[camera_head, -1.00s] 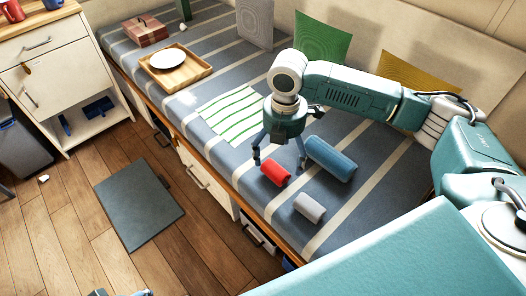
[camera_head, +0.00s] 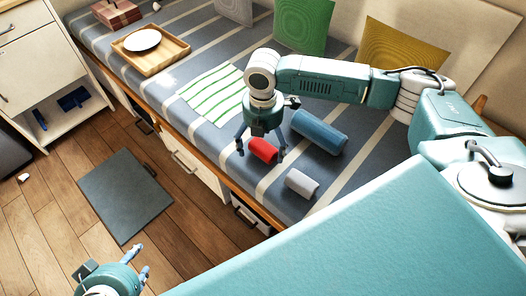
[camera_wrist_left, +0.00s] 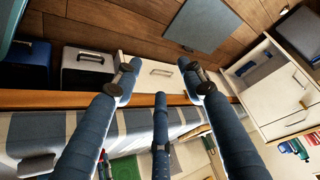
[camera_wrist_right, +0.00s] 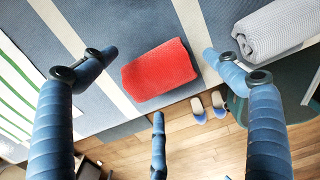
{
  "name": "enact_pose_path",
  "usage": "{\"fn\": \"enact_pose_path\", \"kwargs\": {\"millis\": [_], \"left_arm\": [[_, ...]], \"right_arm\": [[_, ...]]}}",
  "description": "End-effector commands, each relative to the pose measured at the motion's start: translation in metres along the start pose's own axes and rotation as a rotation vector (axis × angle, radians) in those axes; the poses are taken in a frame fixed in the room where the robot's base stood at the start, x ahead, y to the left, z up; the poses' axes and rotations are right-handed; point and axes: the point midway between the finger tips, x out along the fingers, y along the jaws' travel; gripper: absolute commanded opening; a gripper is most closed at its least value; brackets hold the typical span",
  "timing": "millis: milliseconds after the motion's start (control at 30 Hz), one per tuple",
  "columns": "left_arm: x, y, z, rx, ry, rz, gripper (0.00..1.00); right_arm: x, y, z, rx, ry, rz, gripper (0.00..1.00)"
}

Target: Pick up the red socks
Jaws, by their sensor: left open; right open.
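The red socks (camera_head: 263,150) are a rolled red bundle on the striped bench cushion (camera_head: 212,141), near its front edge. My right gripper (camera_head: 262,150) is above the bundle with its fingers around it in the head view. In the right wrist view the red socks (camera_wrist_right: 158,70) lie between the spread fingers, and no finger clearly grips them. My right gripper is open. My left gripper (camera_head: 143,262) is low over the floor at the lower left of the head view, open and empty.
A blue roll (camera_head: 320,132) lies right behind the red socks, and a grey roll (camera_head: 302,183) lies in front to the right. A green-striped cloth (camera_head: 214,95) and a wooden tray (camera_head: 150,62) with a plate are further left. A dark mat (camera_head: 125,195) lies on the floor.

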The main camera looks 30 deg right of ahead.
Motion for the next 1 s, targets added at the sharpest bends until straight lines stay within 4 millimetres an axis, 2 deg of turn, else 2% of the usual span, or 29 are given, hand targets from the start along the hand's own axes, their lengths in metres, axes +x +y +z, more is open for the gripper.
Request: {"fn": "enact_pose_path", "kwargs": {"millis": [100,300,600,633,867,1000], "left_arm": [[0.005,0.003,-0.024,0.002,0.095,0.006,0.4],[0.004,0.006,-0.052,0.005,0.202,0.011,0.4],[0.003,0.006,-0.058,0.005,0.223,0.012,0.4],[0.003,0.006,-0.058,0.005,0.223,0.012,0.4],[0.003,0.006,-0.057,0.005,0.222,0.012,0.4],[0.003,0.006,-0.057,0.005,0.222,0.012,0.4]], "right_arm": [[0.012,0.0,0.0,0.001,-0.001,-0.001,0.88],[0.022,0.0,0.0,0.0,-0.001,0.0,0.88],[0.023,0.0,0.0,0.0,-0.001,0.0,0.88],[0.023,0.0,0.0,0.0,-0.001,0.0,0.86],[0.023,0.0,0.0,0.0,-0.001,0.0,0.4],[0.023,0.0,0.0,0.0,-0.001,0.001,0.39]]}}
